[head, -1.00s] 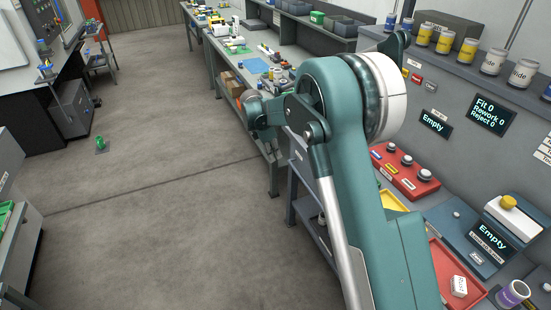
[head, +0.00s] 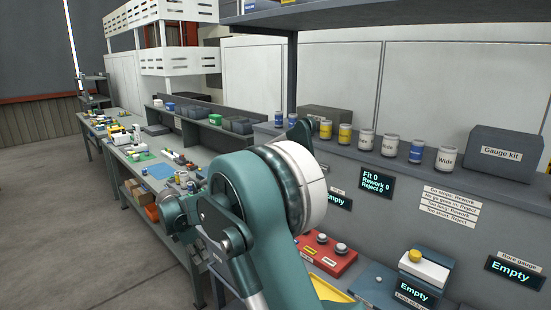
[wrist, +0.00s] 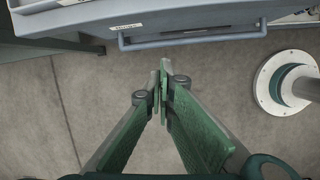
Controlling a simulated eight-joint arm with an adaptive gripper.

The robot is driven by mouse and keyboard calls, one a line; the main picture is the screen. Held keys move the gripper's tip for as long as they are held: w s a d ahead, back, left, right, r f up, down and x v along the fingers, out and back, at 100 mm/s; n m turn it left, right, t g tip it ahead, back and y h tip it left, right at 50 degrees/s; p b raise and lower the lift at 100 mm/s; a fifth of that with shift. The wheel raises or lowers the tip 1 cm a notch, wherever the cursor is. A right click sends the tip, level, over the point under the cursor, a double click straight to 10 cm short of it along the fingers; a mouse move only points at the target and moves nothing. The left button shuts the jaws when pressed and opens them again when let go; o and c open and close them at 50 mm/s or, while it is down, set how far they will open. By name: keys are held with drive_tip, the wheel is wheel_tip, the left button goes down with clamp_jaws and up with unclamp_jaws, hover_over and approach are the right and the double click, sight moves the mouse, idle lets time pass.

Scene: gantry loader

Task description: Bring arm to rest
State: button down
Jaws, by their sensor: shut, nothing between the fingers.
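My gripper (wrist: 161,92) shows in the wrist view with its two green fingers meeting at the tips, shut and empty. It hangs over bare concrete floor, close to the front of a grey bench drawer (wrist: 190,30) with a bar handle. In the head view my arm's teal links fill the middle foreground, in front of the bench, and the gripper itself is hidden there.
A gauge bench holds a red button box (head: 325,255), a yellow tray (head: 330,291) and a white-topped device (head: 424,270). Cans and a gauge kit box (head: 503,153) stand on its upper ledge. A cluttered workbench (head: 190,222) runs back left. The floor (head: 60,240) at left is clear.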

drive_tip(key=s+d+r+m+t+y, duration=0.1)
drive_tip(key=s+d+r+m, duration=0.5)
drive_tip(key=d, duration=0.5)
drive_tip(key=s+d+r+m, duration=0.2)
drive_tip(key=s+d+r, duration=0.1)
drive_tip(key=d+r, duration=0.6)
drive_tip(key=s+d+r+m+t+y, duration=0.1)
drive_tip(key=s+d+r+m, duration=0.4)
drive_tip(key=d, duration=0.7)
drive_tip(key=s+d+r+m+t, duration=0.1)
drive_tip(key=s+d+r+m, duration=0.15)
drive_tip(key=s+d, duration=0.4)
drive_tip(key=s+d+r+m, duration=0.1)
drive_tip(key=s+d+m, duration=0.2)
drive_tip(key=s+d, duration=0.35)
drive_tip(key=s+d+f+m+t, duration=0.1)
drive_tip(key=s+d+f+m, duration=0.2)
drive_tip(key=s, duration=0.4)
drive_tip(key=s+d+f+m, duration=0.3)
drive_tip(key=s+d+m, duration=0.1)
drive_tip(key=s, duration=0.4)
drive_tip(key=shift+s+d+t, duration=0.3)
drive_tip(key=shift+t, duration=0.1)
